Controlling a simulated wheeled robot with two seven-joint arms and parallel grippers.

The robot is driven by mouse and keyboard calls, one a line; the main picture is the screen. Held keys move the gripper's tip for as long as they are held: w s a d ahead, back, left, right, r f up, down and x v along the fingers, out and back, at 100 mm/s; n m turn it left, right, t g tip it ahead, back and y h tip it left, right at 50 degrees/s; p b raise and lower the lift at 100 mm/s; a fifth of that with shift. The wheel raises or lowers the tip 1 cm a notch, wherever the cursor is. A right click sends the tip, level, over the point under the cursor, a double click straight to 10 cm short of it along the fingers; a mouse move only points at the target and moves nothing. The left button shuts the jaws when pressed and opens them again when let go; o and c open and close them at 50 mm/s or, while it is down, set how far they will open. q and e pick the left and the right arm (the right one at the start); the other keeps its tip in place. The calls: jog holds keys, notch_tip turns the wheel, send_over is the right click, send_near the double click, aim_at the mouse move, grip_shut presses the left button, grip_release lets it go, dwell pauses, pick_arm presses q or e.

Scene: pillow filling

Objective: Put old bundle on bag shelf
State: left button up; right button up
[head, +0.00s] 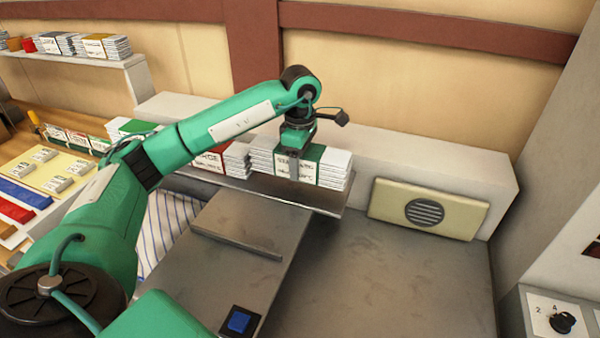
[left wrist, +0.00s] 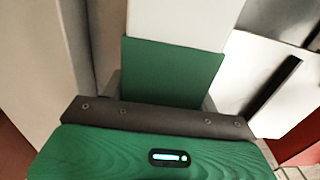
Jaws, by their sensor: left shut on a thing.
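A bundle of white stacked bags with a green band (head: 312,152) sits at the right part of a grey metal shelf (head: 319,199). My left gripper (head: 294,167) reaches down over it and is shut on this bundle; its lower edge appears at the shelf surface, though contact is hard to tell. In the left wrist view the green band (left wrist: 172,72) and white bag faces fill the space in front of the gripper body. A bundle with a red label (head: 209,161) stands to the left on the same shelf. My right gripper is not in view.
A steel counter with a blue button (head: 239,321) lies in front. A beige vent panel (head: 428,208) leans at the back right. An upper shelf (head: 90,64) holds more bundles. Coloured trays (head: 25,193) stand at the left. The counter right of the shelf is clear.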

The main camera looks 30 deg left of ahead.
pick_arm(q)
notch_tip(320, 180, down, 4)
jog(key=shift+r, duration=0.25)
jog(key=shift+f, duration=0.2)
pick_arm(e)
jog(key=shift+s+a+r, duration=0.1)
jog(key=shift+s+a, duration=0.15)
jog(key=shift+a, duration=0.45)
